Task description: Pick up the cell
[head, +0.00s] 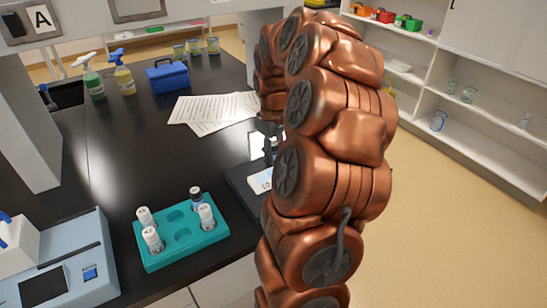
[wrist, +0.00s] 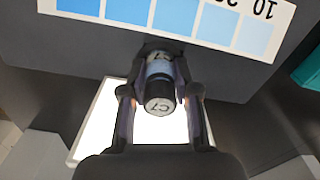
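The cell (wrist: 160,98), a small vial with a dark cap marked C7 and a bluish body, stands in a dark holder in the middle of the wrist view. In the head view my copper-coloured arm hides most of the gripper and the holder.
A strip of blue shades (wrist: 170,15) lies beyond the cell, and a bright white panel (wrist: 88,135) lies below it. A teal rack (head: 184,249) with several vials stands left of my arm. Papers (head: 205,108), a blue box (head: 168,78) and spray bottles (head: 124,80) are farther back.

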